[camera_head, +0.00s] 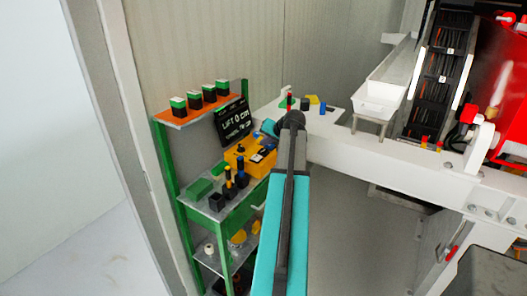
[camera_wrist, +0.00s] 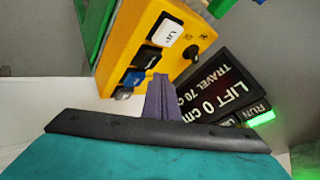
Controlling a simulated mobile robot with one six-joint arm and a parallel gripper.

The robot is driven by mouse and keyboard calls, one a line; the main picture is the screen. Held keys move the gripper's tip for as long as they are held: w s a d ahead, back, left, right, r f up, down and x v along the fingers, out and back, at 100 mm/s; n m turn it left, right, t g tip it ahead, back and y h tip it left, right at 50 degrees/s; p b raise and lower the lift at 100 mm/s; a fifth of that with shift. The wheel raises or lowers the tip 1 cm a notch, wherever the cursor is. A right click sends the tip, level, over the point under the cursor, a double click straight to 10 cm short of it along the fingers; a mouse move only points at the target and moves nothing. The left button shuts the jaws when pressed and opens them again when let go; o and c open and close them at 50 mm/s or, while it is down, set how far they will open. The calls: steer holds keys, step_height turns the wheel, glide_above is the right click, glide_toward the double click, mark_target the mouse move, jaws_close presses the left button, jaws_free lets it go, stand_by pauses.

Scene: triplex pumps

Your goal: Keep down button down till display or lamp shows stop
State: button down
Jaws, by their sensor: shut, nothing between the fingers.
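A yellow control box (camera_wrist: 183,62) fills the top of the wrist view. It carries a white button marked UP (camera_wrist: 167,28), a black button (camera_wrist: 146,56), a blue button (camera_wrist: 133,78) and a grey one. The black button's label is not readable. My gripper (camera_wrist: 158,78) is shut and empty, its tips over the box beside the black and blue buttons; I cannot tell whether they touch or press one. The dark display (camera_wrist: 215,88) reads LIFT 0 cm and TRAVEL 70 cm. A green lamp (camera_wrist: 262,118) glows beside RUN. The head view shows the display (camera_head: 233,121) and box (camera_head: 243,160).
A green shelf rack (camera_head: 213,205) stands by the wall, with several black-and-green blocks on its top orange shelf (camera_head: 186,117). A white beam (camera_head: 390,165) with a white tray (camera_head: 378,98) runs to the right. Red machinery is at the far right.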

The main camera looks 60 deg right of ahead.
mark_target(265, 152)
steer(key=shift+r+p, duration=1.05)
steer(key=shift+r, duration=1.2)
